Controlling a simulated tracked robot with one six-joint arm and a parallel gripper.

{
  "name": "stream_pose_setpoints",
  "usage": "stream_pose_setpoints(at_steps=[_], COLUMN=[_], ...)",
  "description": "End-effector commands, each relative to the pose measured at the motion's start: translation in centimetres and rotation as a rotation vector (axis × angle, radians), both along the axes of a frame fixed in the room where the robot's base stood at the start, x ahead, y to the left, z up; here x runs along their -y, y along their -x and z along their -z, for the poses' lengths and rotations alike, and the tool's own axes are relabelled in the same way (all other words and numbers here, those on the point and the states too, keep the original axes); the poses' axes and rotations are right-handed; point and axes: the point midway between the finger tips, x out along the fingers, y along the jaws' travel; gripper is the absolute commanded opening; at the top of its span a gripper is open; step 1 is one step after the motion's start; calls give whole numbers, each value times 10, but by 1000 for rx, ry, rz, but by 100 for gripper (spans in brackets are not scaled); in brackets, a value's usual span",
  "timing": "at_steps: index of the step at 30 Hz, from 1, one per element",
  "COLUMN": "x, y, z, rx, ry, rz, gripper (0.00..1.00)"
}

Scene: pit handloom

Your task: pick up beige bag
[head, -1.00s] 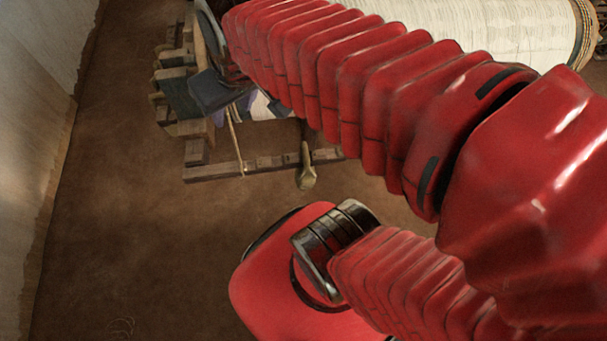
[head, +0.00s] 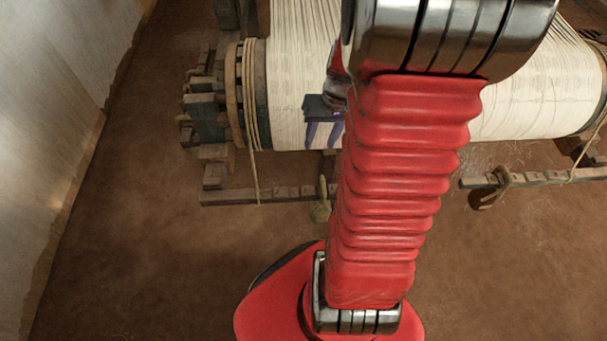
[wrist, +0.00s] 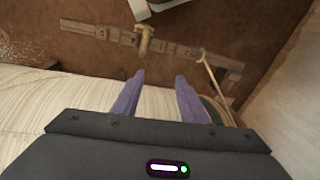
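A small beige object, likely the beige bag (head: 321,208), hangs at or rests against a notched wooden bar low in front of the loom; I cannot tell which. It also shows in the wrist view (wrist: 145,40), beyond my fingertips. My gripper (wrist: 161,78) has two purple fingers spread apart with nothing between them. In the head view my gripper (head: 322,147) points down in front of the white warp roll, apart from the bag. My red arm hides part of the bar right of the bag.
The large white warp roll (head: 290,85) lies close by my gripper. A wooden bar (head: 230,196) and a rope (head: 253,165) are at the left. A second hanging tan item (head: 488,192) is at the right. The brown floor (head: 150,250) is clear; a pale wall (head: 60,120) stands left.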

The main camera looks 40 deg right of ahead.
Motion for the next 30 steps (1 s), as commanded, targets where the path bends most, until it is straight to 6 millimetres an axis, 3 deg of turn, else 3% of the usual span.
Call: stream_pose_setpoints(at_steps=[3,9,23,30], x=[22,41,42,37], y=[11,22,23,20], z=[27,52,57,80], rx=[-24,-38,-41,-43], ry=[-35,-66,-70,-72], rz=[51,96,100,100], gripper=[40,40,40,40])
